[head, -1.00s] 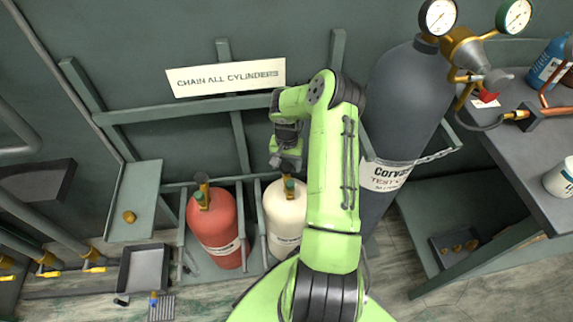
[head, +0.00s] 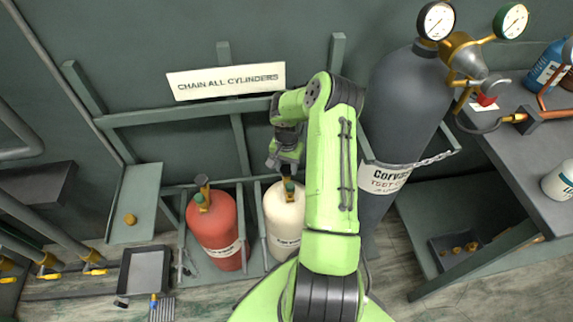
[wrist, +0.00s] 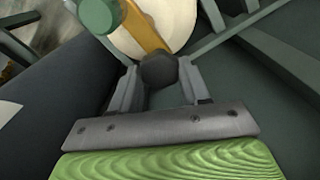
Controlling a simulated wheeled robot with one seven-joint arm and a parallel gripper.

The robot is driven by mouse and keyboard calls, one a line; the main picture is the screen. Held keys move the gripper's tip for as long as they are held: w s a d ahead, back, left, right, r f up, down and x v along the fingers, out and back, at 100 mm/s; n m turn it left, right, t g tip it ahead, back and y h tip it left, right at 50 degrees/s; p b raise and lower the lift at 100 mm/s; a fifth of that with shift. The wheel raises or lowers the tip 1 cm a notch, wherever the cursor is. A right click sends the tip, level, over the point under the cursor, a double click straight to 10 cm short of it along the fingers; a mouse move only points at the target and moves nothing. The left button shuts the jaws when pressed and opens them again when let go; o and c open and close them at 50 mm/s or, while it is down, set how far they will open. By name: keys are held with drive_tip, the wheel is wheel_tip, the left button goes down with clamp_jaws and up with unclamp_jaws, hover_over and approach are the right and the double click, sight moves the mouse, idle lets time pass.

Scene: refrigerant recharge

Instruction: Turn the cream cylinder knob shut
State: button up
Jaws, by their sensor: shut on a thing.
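The cream cylinder (head: 284,222) stands upright in the rack in the head view, with a brass valve and a green cap (head: 290,187) on top. In the wrist view its cream shoulder (wrist: 178,20), brass valve (wrist: 145,28) and green cap (wrist: 97,14) show at the top. A dark faceted knob (wrist: 159,70) on the valve sits between my two fingertips. My gripper (wrist: 160,77) is shut on this knob. In the head view my gripper (head: 283,165) is just above and behind the valve, and the knob is hidden there.
A red cylinder (head: 214,232) stands to the left, beyond a rack divider. A tall dark grey cylinder (head: 395,110) with gauges stands close to the right of my arm, held by a chain (head: 430,160). A workbench (head: 520,160) is at the right.

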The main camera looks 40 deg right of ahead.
drive_tip(key=m+p, duration=0.1)
drive_tip(key=m, duration=0.3)
drive_tip(key=shift+r, duration=0.1)
drive_tip(key=m+p, duration=0.1)
drive_tip(key=m, duration=0.3)
drive_tip(key=m+p, duration=0.1)
drive_tip(key=m, duration=0.3)
drive_tip(key=shift+m, duration=0.3)
drive_tip(key=m+p, duration=0.1)
drive_tip(key=m, duration=0.2)
drive_tip(key=shift+m, duration=0.3)
drive_tip(key=m+p, duration=0.1)
drive_tip(key=m, duration=0.5)
drive_tip(key=m+p, duration=0.2)
drive_tip(key=m, duration=0.4)
